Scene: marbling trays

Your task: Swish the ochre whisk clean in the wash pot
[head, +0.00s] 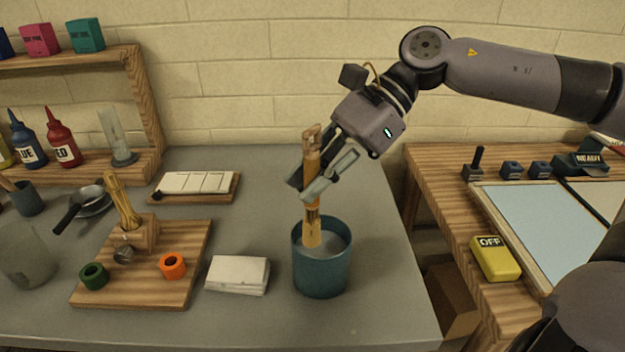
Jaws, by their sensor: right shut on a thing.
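The ochre whisk (312,185) is a straw-coloured bundle with a light wooden-looking upper part. The pot stands near the right end of the grey table. My right gripper (309,190) is shut on the whisk, above the pot's rim. My left gripper is not in view.
A folded white cloth (238,275) lies left of the pot. Beyond it is a wooden board (189,290) with a holder, another straw bundle (122,203) and green and orange rings. Right, across a gap, a wooden table holds a pale blue tray (530,222) and a yellow OFF block (495,258).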

